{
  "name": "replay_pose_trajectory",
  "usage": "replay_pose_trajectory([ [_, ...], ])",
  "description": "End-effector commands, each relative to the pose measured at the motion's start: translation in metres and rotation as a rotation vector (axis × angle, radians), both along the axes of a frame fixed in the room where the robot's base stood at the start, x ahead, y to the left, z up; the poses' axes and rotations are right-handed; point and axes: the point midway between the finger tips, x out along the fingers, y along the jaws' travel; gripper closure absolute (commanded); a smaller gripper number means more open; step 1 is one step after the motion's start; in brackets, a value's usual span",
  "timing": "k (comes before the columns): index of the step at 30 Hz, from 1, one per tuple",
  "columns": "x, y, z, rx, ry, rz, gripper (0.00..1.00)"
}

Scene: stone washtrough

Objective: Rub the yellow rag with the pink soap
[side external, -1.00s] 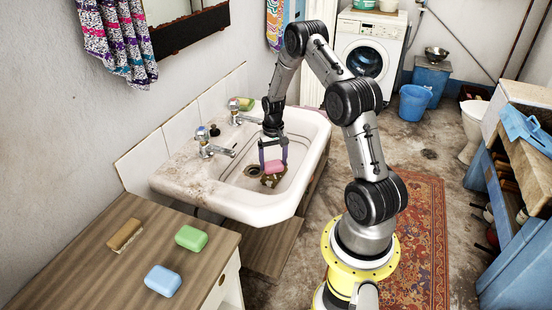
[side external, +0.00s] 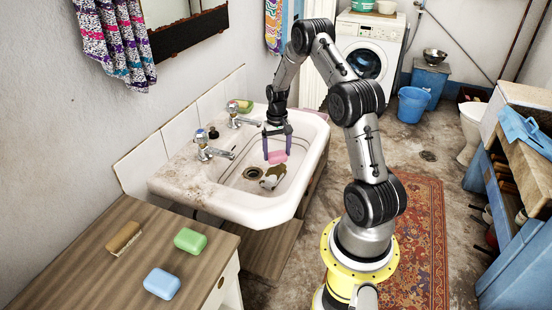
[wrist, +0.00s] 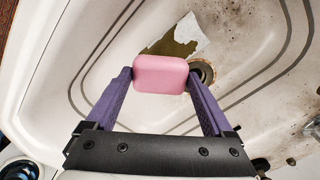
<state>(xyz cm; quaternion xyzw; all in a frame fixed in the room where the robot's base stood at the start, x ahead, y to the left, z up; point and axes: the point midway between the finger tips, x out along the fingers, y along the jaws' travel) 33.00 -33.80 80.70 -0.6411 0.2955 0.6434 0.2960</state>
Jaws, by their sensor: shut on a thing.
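The pink soap (side external: 278,157) is a rounded block held between the two purple fingers of my gripper (side external: 277,152), which is shut on it over the washtrough basin. In the wrist view the soap (wrist: 160,73) sits across both fingertips. The yellow rag (side external: 272,177) lies on the basin floor just below the soap in the side view. In the wrist view the rag (wrist: 168,43) is brownish yellow with a whitish patch, and the soap hides part of it. I cannot tell surely whether soap and rag touch.
The white washtrough (side external: 262,207) has a drain (side external: 253,174) beside the rag. Two taps stand on its back ledge, with a green-yellow item (side external: 244,106) behind. A wooden counter (side external: 75,260) holds a brush (side external: 124,238), green soap (side external: 190,240) and blue soap (side external: 162,283).

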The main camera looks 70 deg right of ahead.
Motion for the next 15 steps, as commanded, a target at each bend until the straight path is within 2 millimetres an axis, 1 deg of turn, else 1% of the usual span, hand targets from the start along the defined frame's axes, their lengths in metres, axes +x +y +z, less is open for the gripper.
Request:
replay_pose_trajectory([
  [1,0.001,-0.001,0.006,-0.003,-0.003,0.000,0.78],
  [6,0.001,-0.001,0.022,-0.005,-0.004,0.000,0.78],
  [15,0.001,-0.001,0.047,-0.003,-0.003,0.000,0.78],
])
